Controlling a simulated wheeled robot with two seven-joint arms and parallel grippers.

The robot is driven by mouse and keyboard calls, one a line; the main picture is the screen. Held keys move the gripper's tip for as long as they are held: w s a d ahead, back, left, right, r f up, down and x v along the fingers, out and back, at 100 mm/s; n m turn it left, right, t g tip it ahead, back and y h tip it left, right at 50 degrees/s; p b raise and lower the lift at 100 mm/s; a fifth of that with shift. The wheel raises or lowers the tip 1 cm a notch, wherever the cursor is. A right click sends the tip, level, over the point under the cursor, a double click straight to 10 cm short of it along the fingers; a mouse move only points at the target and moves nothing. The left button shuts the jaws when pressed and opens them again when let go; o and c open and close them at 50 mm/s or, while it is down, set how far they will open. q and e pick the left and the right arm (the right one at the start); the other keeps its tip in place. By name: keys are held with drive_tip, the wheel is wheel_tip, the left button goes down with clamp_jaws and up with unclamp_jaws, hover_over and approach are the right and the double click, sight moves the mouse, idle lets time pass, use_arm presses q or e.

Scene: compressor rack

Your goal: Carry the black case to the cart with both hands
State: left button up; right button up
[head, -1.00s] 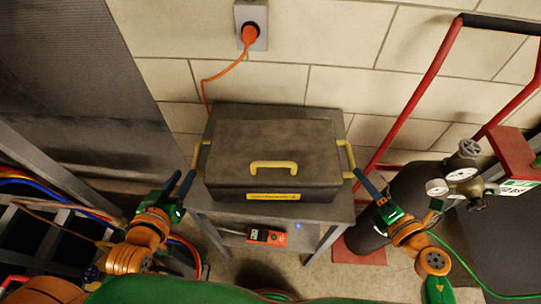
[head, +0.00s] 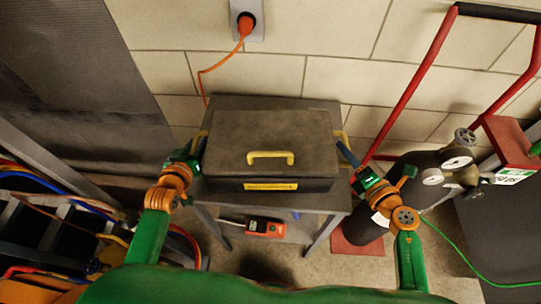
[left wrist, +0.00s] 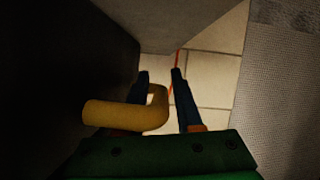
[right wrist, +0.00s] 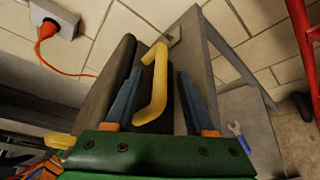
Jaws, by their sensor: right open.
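The black case (head: 270,135) with a yellow label lies flat on a grey cart-like table (head: 325,202). It has a yellow front handle (head: 270,156) and a yellow handle at each side. My left gripper (head: 190,152) is at the left side handle (left wrist: 125,115). In the left wrist view its fingers (left wrist: 162,90) stand on both sides of the handle bar; whether they press on it is unclear. My right gripper (head: 350,160) is open at the right side handle (right wrist: 157,85). In the right wrist view this handle lies between the spread fingers (right wrist: 160,90), with gaps either side.
An orange meter (head: 265,228) lies on the table's lower shelf. A red hand truck (head: 415,80) and a gas cylinder with gauges (head: 385,195) stand close on the right. A rack with cables (head: 60,215) is on the left. An orange cord (head: 222,65) hangs from the wall outlet.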

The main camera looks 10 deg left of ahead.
use_arm(q)
clamp_jaws()
use_arm(e)
drive_tip(key=c, duration=0.7)
clamp_jaws()
idle(0.5)
